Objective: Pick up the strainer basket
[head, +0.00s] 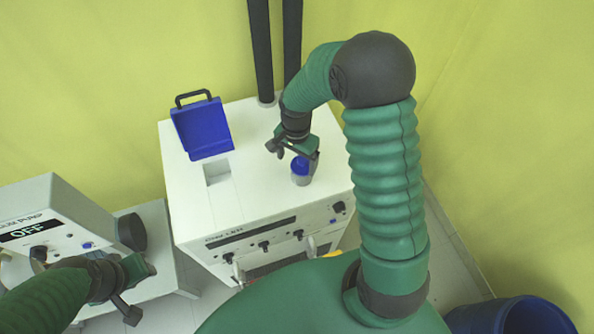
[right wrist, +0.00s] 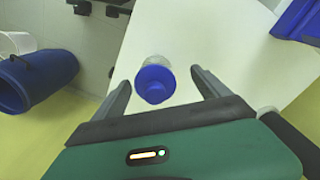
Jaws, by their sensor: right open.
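I cannot pick out a strainer basket for certain. A small clear container with a blue top (head: 301,166) stands on the white cabinet's top; it also shows in the right wrist view (right wrist: 155,84). My right gripper (head: 293,153) is open and empty above it. In the right wrist view the blue top lies between the two spread fingers, nearer the left one; I cannot tell whether they touch. My left gripper (head: 142,292) is at the lower left with its fingers spread apart and nothing between them, far from the container.
The white cabinet (head: 250,194) has a raised blue lid (head: 202,128) with a black handle beside a square opening (head: 217,172). Knobs line its front. Dark pipes (head: 261,50) rise behind. A pump unit (head: 50,215) reading OFF stands left.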

